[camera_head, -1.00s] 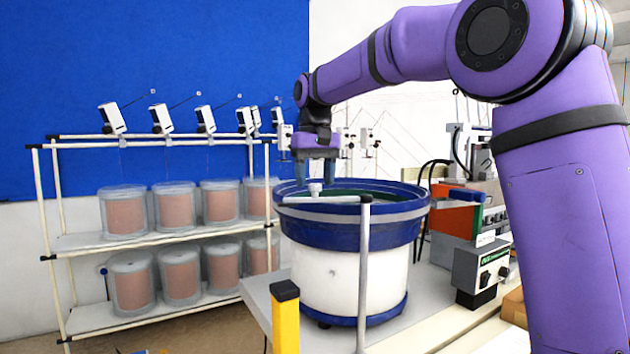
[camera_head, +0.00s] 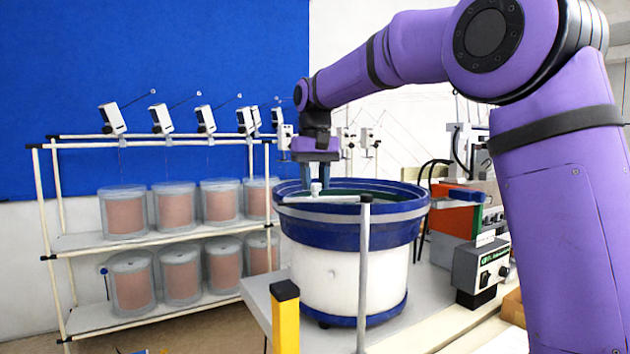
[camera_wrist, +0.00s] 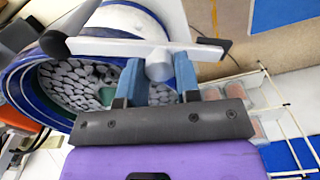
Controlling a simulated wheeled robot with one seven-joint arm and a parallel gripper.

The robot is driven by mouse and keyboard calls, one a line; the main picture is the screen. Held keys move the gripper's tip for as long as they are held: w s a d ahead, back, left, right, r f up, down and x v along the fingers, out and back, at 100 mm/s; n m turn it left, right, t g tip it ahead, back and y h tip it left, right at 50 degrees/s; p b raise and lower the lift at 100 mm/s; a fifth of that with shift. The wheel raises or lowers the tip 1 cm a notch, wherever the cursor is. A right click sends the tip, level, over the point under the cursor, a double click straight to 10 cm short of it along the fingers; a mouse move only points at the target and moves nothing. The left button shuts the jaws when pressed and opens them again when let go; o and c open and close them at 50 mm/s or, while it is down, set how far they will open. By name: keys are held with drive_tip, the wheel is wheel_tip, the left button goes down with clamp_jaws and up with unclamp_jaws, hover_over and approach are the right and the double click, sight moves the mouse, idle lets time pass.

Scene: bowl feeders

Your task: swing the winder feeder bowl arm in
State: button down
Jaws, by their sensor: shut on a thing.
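The feeder bowl (camera_head: 300,225) is blue with a grey band and stands on a white drum with a blue foot. The bowl arm is a pale bar (camera_head: 340,200) running left from the top of an upright grey post (camera_head: 363,285), across the bowl's near rim. A pale round knob (camera_head: 316,189) stands up from the bar. My gripper (camera_head: 317,177) points down over the near left of the bowl and is shut on this knob. In the wrist view, the blue-grey fingers of my gripper (camera_wrist: 160,72) flank the knob, and the bar (camera_wrist: 110,47) crosses beyond them.
Wire spools stand on a two-level rack (camera_head: 150,238) to the left. A yellow post (camera_head: 285,318) stands in front of the bowl. A control box (camera_head: 480,268) and machine parts are close on the right. Pale pieces (camera_wrist: 75,85) line the bowl's inside.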

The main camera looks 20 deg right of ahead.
drive_tip(key=w+d+m, duration=0.1)
drive_tip(key=w+m, duration=0.1)
drive_tip(key=m, duration=0.1)
drive_tip(key=w+d+m, duration=0.2)
drive_tip(key=m, duration=0.1)
drive_tip(key=w+d+m, duration=0.2)
drive_tip(key=shift+w+d+m, duration=0.15)
drive_tip(key=shift+w+m, duration=0.25)
drive_tip(key=d+m, duration=0.9)
drive_tip(key=m, duration=0.1)
drive_tip(key=shift+w+d, duration=0.25)
drive_tip(key=shift+w, duration=0.2)
drive_tip(key=c, duration=0.8)
unclamp_jaws()
drive_tip(key=shift+r, duration=0.1)
wheel_tip(320, 180, up, 11)
drive_tip(key=shift+f, duration=0.2)
